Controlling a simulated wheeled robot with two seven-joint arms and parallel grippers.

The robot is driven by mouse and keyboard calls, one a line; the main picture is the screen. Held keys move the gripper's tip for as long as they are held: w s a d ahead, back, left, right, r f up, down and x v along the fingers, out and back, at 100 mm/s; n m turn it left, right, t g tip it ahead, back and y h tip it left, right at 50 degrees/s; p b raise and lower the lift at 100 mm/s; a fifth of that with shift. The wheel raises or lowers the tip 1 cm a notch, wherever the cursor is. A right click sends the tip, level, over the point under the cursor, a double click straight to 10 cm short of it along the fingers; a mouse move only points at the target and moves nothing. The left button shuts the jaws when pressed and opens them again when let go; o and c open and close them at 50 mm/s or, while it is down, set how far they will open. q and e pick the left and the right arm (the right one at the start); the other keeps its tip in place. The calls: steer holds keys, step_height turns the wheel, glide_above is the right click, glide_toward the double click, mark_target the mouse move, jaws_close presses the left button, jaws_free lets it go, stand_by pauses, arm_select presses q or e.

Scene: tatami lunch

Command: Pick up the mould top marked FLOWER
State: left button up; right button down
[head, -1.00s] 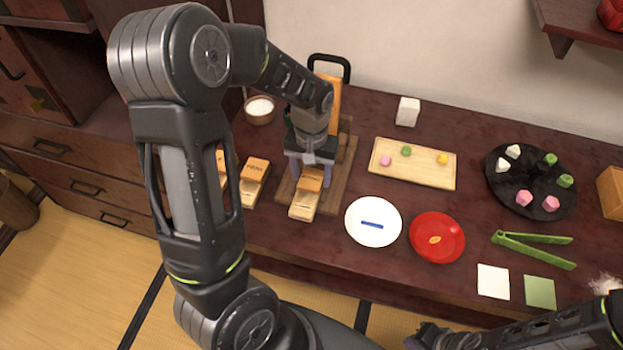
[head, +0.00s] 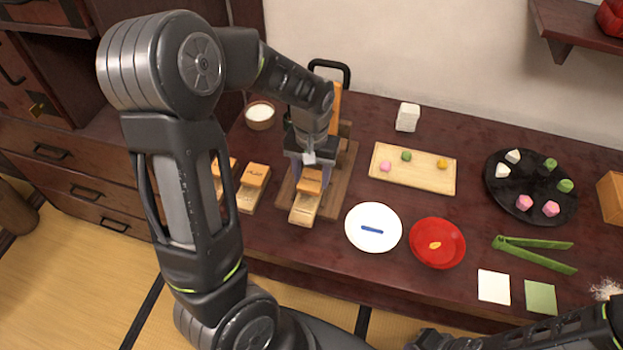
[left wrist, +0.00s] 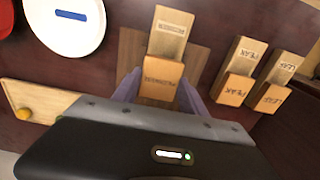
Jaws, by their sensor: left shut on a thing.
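The mould top marked FLOWER (head: 311,181) is an orange-brown wooden block on the far end of a pale mould base (head: 304,209). It also shows in the left wrist view (left wrist: 160,78), its lettering hard to read, with the base (left wrist: 168,30) beyond it. My left gripper (head: 310,176) is above it, fingers pointing down. In the left wrist view its two purple fingers (left wrist: 160,90) are on either side of the block, shut on it. I see no clear gap between top and base. My right arm enters at the lower right; its gripper is not visible.
The PEAK mould (left wrist: 237,75) and LEAF mould (left wrist: 275,85) stand close beside it. A wooden press (head: 345,150) with a black handle is right behind my gripper. A white plate (head: 358,240) and a red dish (head: 437,258) lie to the right.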

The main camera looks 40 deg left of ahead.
mark_target(311, 180)
arm_select(q)
step_height(311, 180, up, 8)
steer(key=shift+r, duration=0.25)
stand_by(0.5)
